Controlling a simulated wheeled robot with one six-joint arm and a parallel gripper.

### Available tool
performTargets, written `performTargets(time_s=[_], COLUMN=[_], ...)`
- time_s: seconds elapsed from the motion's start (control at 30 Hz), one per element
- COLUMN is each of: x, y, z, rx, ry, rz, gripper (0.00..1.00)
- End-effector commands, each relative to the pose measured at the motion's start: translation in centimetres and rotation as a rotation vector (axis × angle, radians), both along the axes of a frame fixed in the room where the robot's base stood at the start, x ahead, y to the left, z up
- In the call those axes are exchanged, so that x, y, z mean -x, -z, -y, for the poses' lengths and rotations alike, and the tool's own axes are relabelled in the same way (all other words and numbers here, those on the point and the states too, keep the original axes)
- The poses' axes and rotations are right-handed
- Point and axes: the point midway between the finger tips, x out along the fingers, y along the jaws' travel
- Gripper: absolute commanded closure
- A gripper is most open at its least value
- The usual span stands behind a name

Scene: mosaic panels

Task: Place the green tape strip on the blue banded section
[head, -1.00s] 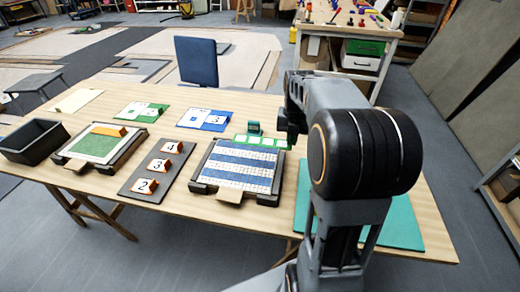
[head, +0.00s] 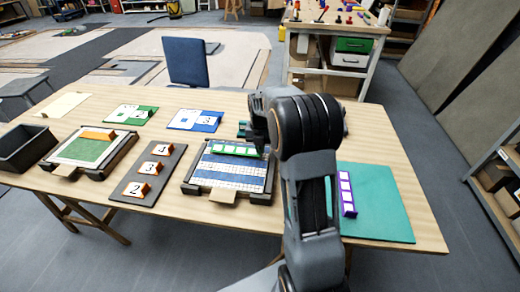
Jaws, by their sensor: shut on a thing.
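The green tape strip (head: 236,149) with white squares lies across the far part of the blue banded panel (head: 226,175), over its top blue band. I cannot tell whether it touches the panel or hangs just above it. My gripper (head: 263,148) is shut on the strip near its right end. The fingertips are small and partly hidden by my arm. The panel has blue and white patterned bands in a dark frame.
A green panel (head: 83,152) with an orange strip stands left, beside a dark bin (head: 22,150). A dark board (head: 137,190) with numbered blocks lies between the panels. A purple strip (head: 347,195) lies on the teal mat (head: 379,200). Green and blue cards lie behind.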

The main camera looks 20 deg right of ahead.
Motion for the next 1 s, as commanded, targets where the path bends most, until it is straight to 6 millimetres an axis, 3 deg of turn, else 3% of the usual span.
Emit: performTargets(time_s=[0.1,0.5,0.8,1.0], x=[0.03,0.04,0.04,0.04], y=[1.01,1.52,1.41,1.37], z=[0.01,-0.02,0.0,0.02], rx=[0.0,0.0,0.001,0.001], ry=[0.0,0.0,0.0,0.0], rz=[0.0,0.0,0.001,0.001], gripper=[1.0,1.0,0.69,0.69])
